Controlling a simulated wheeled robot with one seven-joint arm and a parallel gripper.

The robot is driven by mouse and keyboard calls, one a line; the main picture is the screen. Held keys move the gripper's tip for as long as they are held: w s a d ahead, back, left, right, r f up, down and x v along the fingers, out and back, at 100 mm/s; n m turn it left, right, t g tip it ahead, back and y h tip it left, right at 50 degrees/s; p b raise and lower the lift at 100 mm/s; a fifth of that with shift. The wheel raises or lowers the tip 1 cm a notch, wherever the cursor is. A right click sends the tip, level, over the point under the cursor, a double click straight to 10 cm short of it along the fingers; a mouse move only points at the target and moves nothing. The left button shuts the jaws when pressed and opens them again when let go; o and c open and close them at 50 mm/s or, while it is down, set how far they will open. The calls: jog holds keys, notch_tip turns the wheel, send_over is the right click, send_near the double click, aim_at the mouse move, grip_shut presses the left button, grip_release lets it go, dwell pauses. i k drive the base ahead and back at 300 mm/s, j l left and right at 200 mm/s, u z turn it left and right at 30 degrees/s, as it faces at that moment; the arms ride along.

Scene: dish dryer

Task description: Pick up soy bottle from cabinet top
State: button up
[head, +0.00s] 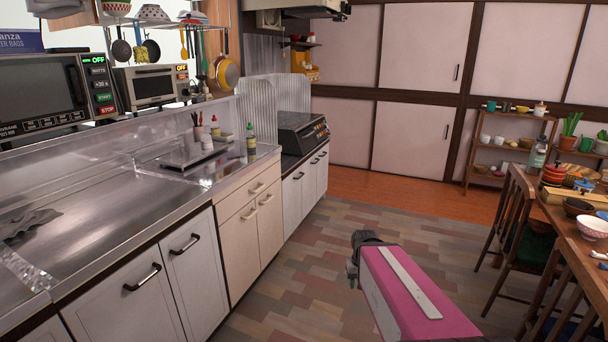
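Two small bottles stand upright on the steel cabinet top along the left wall. A green-capped bottle (250,138) with a pale label stands near the front edge, by the tray's right end. A smaller red-capped bottle (214,127) stands behind it to the left, by the tray. Neither label can be read, so I cannot tell which holds soy. My pink arm reaches in from the bottom right. The dark part at its far end (366,248) hangs over the floor, well right of the bottles and apart from them. No fingers can be made out.
A stove (302,132) adjoins the cabinet. Microwaves, pans and a clear sink-side panel are further left. A dining table with bowls (592,228) and chairs fill the right. The tiled floor between is clear.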

aim_at(250, 134)
jog(key=i+l+z, duration=0.15)
jog(key=i+z, duration=0.2)
jog(key=i, duration=1.05)
